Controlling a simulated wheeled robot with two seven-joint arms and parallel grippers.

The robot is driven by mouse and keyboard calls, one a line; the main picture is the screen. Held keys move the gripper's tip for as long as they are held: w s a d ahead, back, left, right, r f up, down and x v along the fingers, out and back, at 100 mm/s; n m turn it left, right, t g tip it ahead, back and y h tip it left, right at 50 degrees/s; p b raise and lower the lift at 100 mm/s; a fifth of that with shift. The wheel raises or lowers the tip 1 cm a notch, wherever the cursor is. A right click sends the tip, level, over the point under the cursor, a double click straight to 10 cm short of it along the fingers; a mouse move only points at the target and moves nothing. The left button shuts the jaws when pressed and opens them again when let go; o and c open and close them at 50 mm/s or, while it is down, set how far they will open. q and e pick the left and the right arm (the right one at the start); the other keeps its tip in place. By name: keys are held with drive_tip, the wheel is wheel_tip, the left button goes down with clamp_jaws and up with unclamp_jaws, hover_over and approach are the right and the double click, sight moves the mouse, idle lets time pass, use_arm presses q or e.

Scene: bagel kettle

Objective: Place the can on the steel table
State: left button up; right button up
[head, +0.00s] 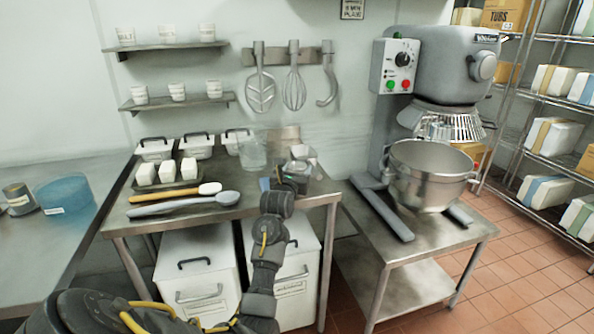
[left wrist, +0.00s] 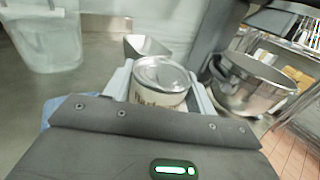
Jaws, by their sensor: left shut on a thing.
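My left gripper (head: 298,168) is over the right end of the steel worktable (head: 225,212). In the left wrist view it is shut on a can (left wrist: 160,75), with one finger on each side. The can has a round metal lid and a pale label. In the head view the can is mostly hidden by the gripper. Whether its base touches the table cannot be told. A second steel table (head: 90,170) stands at the left. My right gripper is not in view.
A clear container (head: 252,153) stands behind the gripper. A mixer bowl (head: 430,175) is at the right. A dark tin (head: 19,199) and blue tub (head: 65,193) occupy the left table.

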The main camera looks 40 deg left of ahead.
use_arm(q)
drive_tip(key=shift+f, duration=0.1)
drive_tip(key=o, duration=1.1)
drive_tip(key=shift+s+d, duration=0.1)
drive_tip(key=v, duration=1.1)
drive_tip(key=shift+s+d+b, duration=0.15)
drive_tip(key=shift+s+b, duration=0.2)
drive_tip(key=shift+s, duration=0.05)
